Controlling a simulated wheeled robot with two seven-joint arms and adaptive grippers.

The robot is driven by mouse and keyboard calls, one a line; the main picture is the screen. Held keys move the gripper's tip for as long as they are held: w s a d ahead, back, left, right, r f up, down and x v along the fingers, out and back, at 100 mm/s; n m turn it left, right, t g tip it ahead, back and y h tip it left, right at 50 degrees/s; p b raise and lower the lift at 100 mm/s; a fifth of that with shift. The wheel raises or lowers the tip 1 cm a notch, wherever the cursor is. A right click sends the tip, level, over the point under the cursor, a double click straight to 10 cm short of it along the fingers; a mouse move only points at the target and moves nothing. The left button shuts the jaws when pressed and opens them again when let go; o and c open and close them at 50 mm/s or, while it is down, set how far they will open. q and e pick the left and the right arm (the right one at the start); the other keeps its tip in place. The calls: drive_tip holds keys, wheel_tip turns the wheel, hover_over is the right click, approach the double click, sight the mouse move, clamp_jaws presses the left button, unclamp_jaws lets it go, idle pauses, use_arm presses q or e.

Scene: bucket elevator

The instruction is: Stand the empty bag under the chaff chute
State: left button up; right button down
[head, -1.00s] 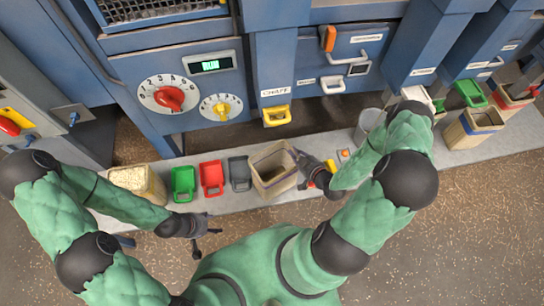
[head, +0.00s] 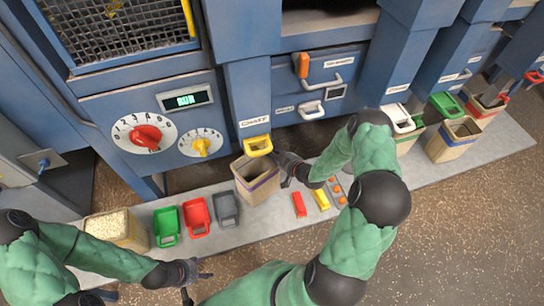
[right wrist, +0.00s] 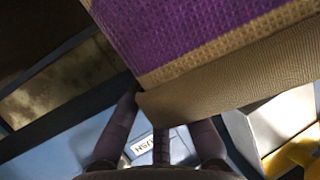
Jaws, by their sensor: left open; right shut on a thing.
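The empty bag (head: 258,188) is tan with a purple band, its dark mouth open upward. It is close beneath the chute labelled CHAFF (head: 253,122), whose yellow clamp (head: 258,146) is just above the bag's back rim. My right gripper (head: 284,166) is shut on the bag's right side. In the right wrist view the bag's purple band (right wrist: 205,35) fills the top, and the fingers (right wrist: 165,125) reach its tan edge. I cannot tell whether its base touches the ledge. My left gripper (head: 196,281) is open and empty, low in the head view.
On the grey ledge (head: 190,250) stand a grain-filled bag (head: 118,228) and green (head: 166,225), red (head: 196,217) and grey (head: 226,208) clips. Red (head: 299,204) and yellow (head: 322,199) items lie right of the bag.

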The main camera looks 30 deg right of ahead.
drive_tip(key=w+f, duration=0.1)
drive_tip(key=w+f+b, duration=0.1)
drive_tip(key=f+b, duration=0.1)
drive_tip(key=shift+w+d+f, duration=0.25)
drive_tip(key=shift+w+d, duration=0.05)
drive_tip(key=shift+w, duration=0.1)
drive_tip(key=c, duration=1.8)
unclamp_jaws()
drive_tip(key=shift+f+b, duration=0.2)
drive_tip(key=shift+b, duration=0.1)
drive_tip(key=o, duration=0.4)
drive_tip(key=shift+o, duration=0.2)
drive_tip(key=shift+r, duration=0.1)
